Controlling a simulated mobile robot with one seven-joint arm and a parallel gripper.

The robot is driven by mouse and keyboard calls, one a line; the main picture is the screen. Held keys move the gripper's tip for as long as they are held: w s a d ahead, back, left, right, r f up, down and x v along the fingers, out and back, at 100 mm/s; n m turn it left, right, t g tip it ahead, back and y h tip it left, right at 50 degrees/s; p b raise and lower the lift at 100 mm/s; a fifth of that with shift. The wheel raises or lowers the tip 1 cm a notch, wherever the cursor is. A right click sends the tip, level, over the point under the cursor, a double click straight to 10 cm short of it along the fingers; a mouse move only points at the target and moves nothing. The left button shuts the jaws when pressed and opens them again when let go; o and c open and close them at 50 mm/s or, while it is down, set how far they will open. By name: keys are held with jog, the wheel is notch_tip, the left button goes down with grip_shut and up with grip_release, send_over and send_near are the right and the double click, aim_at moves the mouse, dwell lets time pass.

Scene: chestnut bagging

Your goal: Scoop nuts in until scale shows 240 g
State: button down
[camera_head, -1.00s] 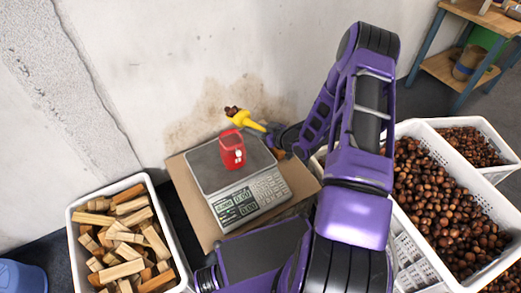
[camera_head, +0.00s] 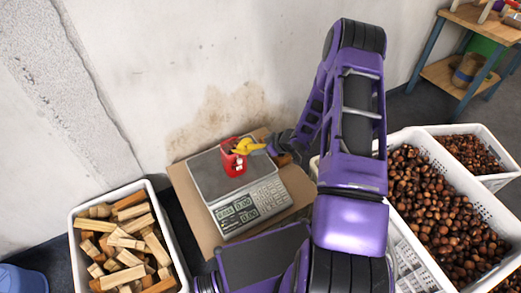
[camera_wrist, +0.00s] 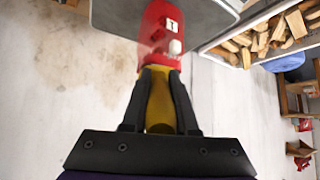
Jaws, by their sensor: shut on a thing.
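My gripper (camera_head: 273,150) is shut on the handle of the yellow scoop (camera_head: 249,147). The scoop's head end is at the mouth of the red bag (camera_head: 236,167), and I cannot tell whether nuts are still in it. The bag stands upright on the scale (camera_head: 213,178). The scale's display (camera_head: 238,211) is lit, but its digits are too small to read surely. In the wrist view the yellow handle (camera_wrist: 161,103) runs between my fingers (camera_wrist: 158,76) toward the red bag (camera_wrist: 160,30). Many brown chestnuts (camera_head: 425,195) fill a white crate (camera_head: 411,131) at the right.
A white crate (camera_head: 150,186) of wood pieces stands left of the scale. The scale rests on a cardboard-coloured surface (camera_head: 182,183) close to the stained wall (camera_head: 215,110). Another crate of smaller nuts (camera_head: 470,150) is at the far right, near a wooden shelf (camera_head: 455,75).

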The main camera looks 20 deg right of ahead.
aim_at(250, 145)
jog(key=shift+w+a+r+g+h+p, duration=0.15)
jog(key=shift+w+r+g+h+p, duration=0.25)
jog(key=shift+p, duration=0.75)
jog(key=shift+w+a+r+g+p, duration=0.1)
jog(key=shift+a+r+g+p, duration=0.15)
jog(key=shift+r+p, duration=0.65)
jog(key=shift+w+a+r+g+h+p, duration=0.1)
jog(key=shift+w+r+g+h+p, duration=0.2)
jog(key=shift+p, duration=1.1)
jog(key=shift+a+f, duration=0.1)
jog(key=shift+a, duration=0.05)
jog(key=shift+w+a+r+g+h+p, duration=0.2)
jog(key=shift+w+r+g+h+p, duration=0.2)
jog(key=shift+p, duration=0.35)
jog(key=shift+a+f+g, duration=0.1)
jog(key=shift+f+g, duration=0.05)
jog(key=shift+g, duration=0.1)
jog(key=shift+w+a+r+g+h, duration=0.25)
jog(key=shift+w+r+g+h, duration=0.05)
jog(key=shift+w+r+g, duration=0.15)
jog(key=shift+w+a+r+g+b, duration=0.1)
jog(key=shift+w+a+g+b, duration=0.15)
jog(key=shift+b, duration=0.1)
jog(key=shift+w+a+r+g+h, duration=0.35)
jog(key=shift+w+r+g+h, duration=0.25)
jog(key=shift+g+h, duration=0.1)
